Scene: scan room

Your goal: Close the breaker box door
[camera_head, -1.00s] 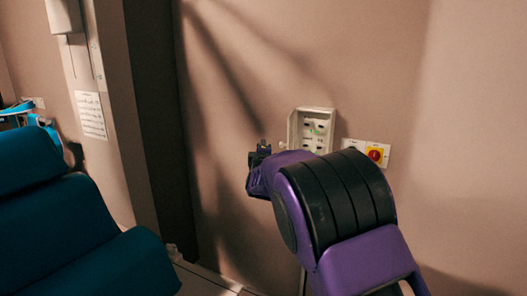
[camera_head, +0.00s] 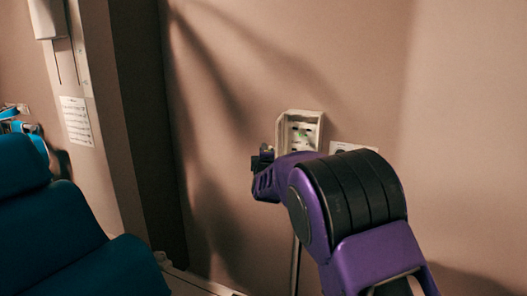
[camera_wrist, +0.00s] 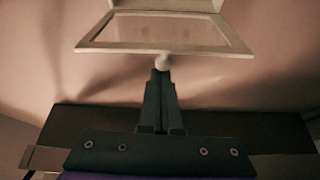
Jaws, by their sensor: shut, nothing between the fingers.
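The breaker box (camera_head: 318,122) is a pale box on the wall, its inside with dark breakers and a green spot showing in the head view. Its door (camera_wrist: 206,46), a pale frame around a clear pane, stands open in the wrist view, hinged at the box edge above. A round pale knob (camera_wrist: 163,62) sits on the door's near edge. My gripper (camera_head: 266,151) is just left of and below the box. In the wrist view its dark fingers (camera_wrist: 161,76) are together and empty, their tips right at the knob. I cannot tell whether they touch it.
A white wall plate (camera_head: 350,147) is right of the box, partly hidden by my arm. A teal chair (camera_head: 60,240) fills the lower left. A dark wall recess (camera_head: 150,120) and a posted sheet (camera_head: 76,121) are left.

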